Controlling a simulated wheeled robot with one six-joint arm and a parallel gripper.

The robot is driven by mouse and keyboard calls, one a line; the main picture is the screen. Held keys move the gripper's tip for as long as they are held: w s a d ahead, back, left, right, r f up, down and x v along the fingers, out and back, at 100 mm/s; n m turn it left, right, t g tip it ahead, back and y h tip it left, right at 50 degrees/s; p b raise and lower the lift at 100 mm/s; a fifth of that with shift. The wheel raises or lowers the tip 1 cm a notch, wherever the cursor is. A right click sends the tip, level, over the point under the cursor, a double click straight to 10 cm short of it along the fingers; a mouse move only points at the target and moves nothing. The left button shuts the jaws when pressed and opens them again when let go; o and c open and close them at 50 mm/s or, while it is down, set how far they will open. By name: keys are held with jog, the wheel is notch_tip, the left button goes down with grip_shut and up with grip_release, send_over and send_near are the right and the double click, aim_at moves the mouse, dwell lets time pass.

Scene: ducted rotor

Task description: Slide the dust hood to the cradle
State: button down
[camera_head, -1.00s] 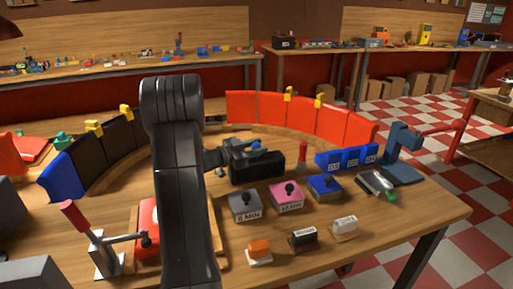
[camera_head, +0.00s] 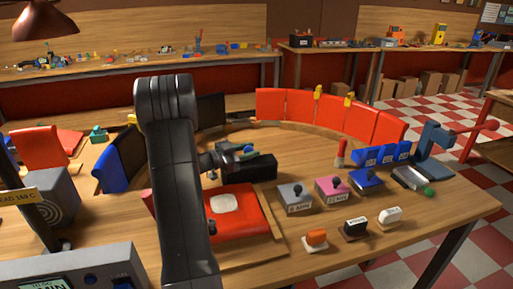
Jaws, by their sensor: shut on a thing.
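A dark, box-shaped piece, which I take to be the dust hood (camera_head: 263,167), is at the middle of the tabletop, just right of my upright black arm. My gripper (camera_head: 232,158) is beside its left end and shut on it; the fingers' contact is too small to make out. I cannot tell for certain which thing is the cradle. A red pad with a whitish patch (camera_head: 224,203) lies on a wooden board in front of the gripper, partly hidden by my arm.
Red curved panels (camera_head: 332,114) stand behind. A blue panel (camera_head: 111,170) and black panels stand left. Grey, pink and blue knob blocks (camera_head: 332,188) are right, with small blocks (camera_head: 354,226) in front. A blue clamp-like stand (camera_head: 433,155) is at the right end.

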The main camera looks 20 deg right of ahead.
jog(key=a, duration=1)
jog(key=shift+w+a+p, duration=0.3)
jog(key=shift+p, duration=0.05)
jog(key=c, duration=1.1)
grip_release()
jog(key=shift+a, duration=0.2)
jog(key=shift+o, duration=0.2)
jog(key=s+a+b, duration=0.1)
jog(key=s+a, duration=0.1)
jog(key=a, duration=1.1)
jog(key=shift+a, duration=0.35)
jog(key=w+d+p, duration=0.1)
jog(key=w+d, duration=0.1)
jog(key=d, duration=1.2)
jog(key=shift+d, duration=0.2)
